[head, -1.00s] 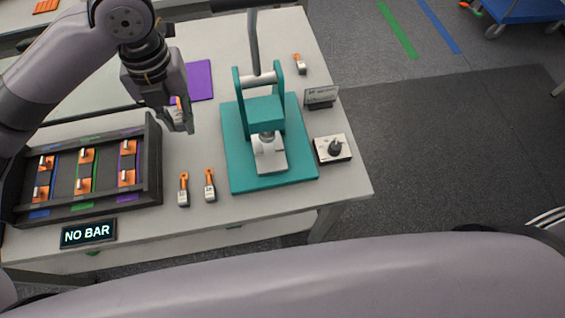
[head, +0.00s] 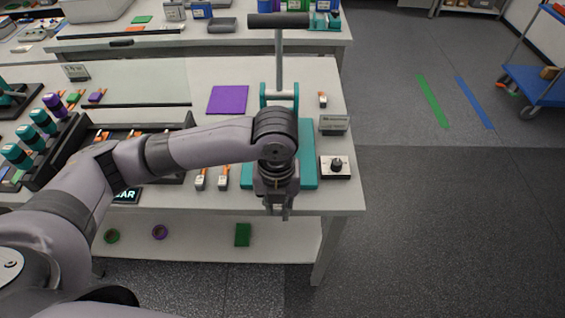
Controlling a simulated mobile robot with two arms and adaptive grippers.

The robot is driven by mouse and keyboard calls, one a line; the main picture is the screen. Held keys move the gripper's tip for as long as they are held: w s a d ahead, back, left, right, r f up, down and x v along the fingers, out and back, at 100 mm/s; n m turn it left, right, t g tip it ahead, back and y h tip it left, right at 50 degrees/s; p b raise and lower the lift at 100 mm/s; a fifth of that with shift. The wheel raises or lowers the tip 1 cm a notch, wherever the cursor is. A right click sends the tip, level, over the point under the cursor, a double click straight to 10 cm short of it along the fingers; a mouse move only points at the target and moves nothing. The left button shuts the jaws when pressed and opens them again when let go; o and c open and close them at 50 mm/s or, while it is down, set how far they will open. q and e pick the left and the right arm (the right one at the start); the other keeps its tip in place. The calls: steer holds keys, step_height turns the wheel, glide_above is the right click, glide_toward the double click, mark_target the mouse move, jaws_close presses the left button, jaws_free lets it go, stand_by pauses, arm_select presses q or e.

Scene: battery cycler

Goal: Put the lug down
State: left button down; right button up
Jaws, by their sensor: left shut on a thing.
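My left gripper (head: 278,212) points down at the front edge of the table (head: 330,195), in front of the teal press (head: 308,160). It is shut on a lug, which is too small and too covered by the fingers to make out now. A further lug (head: 322,100) is at the back right. My right gripper is out of view.
A purple mat (head: 228,99) lies at the back. A dark rack (head: 185,121) is partly hidden behind my left arm. A lower shelf (head: 200,245) runs beneath the table.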

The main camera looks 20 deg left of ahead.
arm_select(q)
steer(key=w, duration=0.2)
steer(key=w+a+p, duration=0.1)
steer(key=w, duration=0.2)
steer(key=w+a, duration=0.1)
steer(key=w, duration=0.1)
steer(key=shift+w+r, duration=0.2)
steer(key=shift+w, duration=0.1)
steer(key=shift+w+a+f+p, duration=0.1)
steer(key=shift+w+p, duration=0.1)
steer(key=shift+w, duration=0.15)
steer(key=shift+w+a+p, duration=0.1)
steer(key=shift+w+p, duration=0.05)
steer(key=shift+w, duration=0.15)
steer(key=w, duration=0.1)
steer(key=w+a+p, duration=0.1)
steer(key=w, duration=0.1)
steer(key=shift+w, duration=0.1)
steer(key=shift+f, duration=0.8)
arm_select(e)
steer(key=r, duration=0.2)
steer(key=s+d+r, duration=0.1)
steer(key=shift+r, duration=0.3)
arm_select(q)
steer(key=shift+f, duration=0.15)
steer(key=c, duration=1.5)
jaws_free()
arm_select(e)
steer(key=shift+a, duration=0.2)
